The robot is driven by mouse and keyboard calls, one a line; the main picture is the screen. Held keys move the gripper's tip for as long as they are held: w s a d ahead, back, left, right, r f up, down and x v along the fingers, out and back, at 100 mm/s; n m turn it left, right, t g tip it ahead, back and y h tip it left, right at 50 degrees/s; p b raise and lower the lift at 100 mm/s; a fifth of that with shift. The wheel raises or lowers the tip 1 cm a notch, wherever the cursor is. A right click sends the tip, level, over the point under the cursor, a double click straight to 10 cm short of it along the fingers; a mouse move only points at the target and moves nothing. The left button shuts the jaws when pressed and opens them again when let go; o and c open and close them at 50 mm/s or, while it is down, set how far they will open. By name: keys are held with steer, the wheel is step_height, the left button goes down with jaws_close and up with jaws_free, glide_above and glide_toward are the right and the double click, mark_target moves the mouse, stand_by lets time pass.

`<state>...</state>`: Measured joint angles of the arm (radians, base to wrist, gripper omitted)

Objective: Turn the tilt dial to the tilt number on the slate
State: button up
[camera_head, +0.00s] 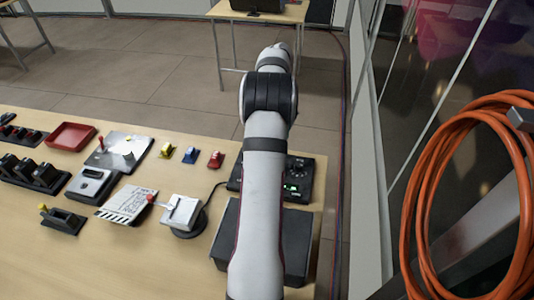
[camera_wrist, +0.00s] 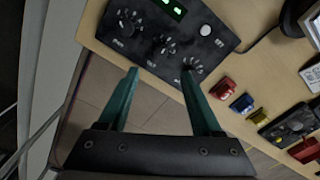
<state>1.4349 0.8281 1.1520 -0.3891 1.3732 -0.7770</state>
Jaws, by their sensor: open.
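The black control box (camera_head: 304,172) stands at the right end of the table, partly hidden by my arm in the head view. In the wrist view the box (camera_wrist: 212,30) shows a green display, a white button and three dials: one at left (camera_wrist: 127,24), one in the middle (camera_wrist: 163,48) and one at right (camera_wrist: 193,66). Their labels are too small to read, so I cannot tell which is tilt.
A black case (camera_head: 300,245) sits in front of the box, partly behind my arm. A white device (camera_head: 181,212) on a round base stands left of it. Small yellow, blue and red (camera_head: 215,159) pieces line the far edge. Orange cable (camera_head: 418,190) hangs at right.

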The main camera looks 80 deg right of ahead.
step_height(320, 180, down, 11)
steer(key=shift+r, duration=0.2)
jaws_close()
